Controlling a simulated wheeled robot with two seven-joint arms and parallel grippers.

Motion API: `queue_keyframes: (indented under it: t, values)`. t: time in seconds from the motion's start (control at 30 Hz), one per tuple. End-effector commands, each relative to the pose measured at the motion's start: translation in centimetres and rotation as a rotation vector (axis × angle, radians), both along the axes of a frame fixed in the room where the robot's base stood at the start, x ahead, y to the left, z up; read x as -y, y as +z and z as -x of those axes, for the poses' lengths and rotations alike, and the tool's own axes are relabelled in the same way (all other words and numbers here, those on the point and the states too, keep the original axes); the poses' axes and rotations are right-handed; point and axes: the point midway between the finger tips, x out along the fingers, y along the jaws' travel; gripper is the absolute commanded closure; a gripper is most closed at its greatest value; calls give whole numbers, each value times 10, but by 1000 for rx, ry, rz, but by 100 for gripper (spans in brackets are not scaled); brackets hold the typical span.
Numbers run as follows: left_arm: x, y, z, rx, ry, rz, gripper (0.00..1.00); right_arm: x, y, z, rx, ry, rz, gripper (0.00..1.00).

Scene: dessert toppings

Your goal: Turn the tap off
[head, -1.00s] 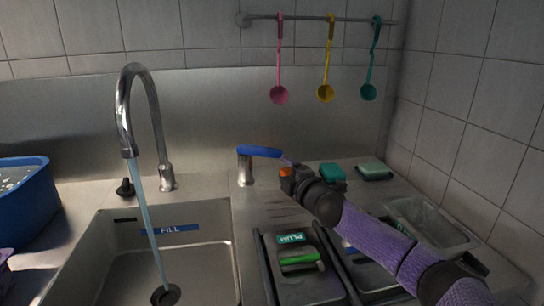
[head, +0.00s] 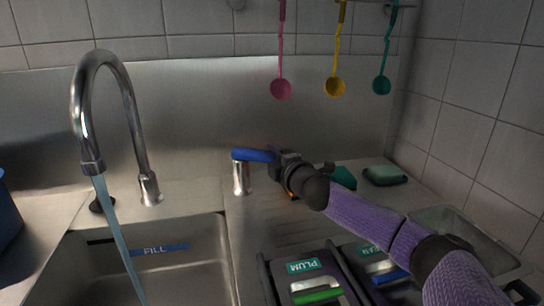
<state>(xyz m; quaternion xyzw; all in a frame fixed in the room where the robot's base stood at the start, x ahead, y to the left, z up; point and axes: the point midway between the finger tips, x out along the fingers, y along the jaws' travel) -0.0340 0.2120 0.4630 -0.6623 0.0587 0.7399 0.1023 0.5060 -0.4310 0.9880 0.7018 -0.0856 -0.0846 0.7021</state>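The curved chrome tap spout (head: 130,95) stands over the sink, and a stream of water (head: 121,240) runs from it. To its right, a short chrome post (head: 241,177) carries a blue lever handle (head: 252,155) pointing right. My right gripper (head: 280,163) is at the lever's right end and overlaps it in the picture. Its fingers are dark and mostly hidden, so I cannot tell whether they are closed on the lever. My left gripper is not in view.
The steel sink basin (head: 208,262) has a FILL strip (head: 152,250). Lidded containers, one labelled PLUM (head: 304,266), stand at front right. A sponge (head: 384,175) lies behind my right arm. Pink (head: 280,89), yellow (head: 335,86) and teal (head: 382,85) spoons hang above.

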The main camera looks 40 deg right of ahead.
Motion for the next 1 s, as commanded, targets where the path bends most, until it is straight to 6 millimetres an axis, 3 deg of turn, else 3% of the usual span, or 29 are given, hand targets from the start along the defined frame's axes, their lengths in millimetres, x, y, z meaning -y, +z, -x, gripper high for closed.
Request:
queue_keyframes:
  t: [0.03,0.23,1.0]
  values:
    - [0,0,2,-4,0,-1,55,0,0,0,0,0,0,56]
    - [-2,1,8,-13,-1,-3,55,0,0,0,-1,0,0,99]
    - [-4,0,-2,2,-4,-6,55,0,-1,0,-2,1,0,100]
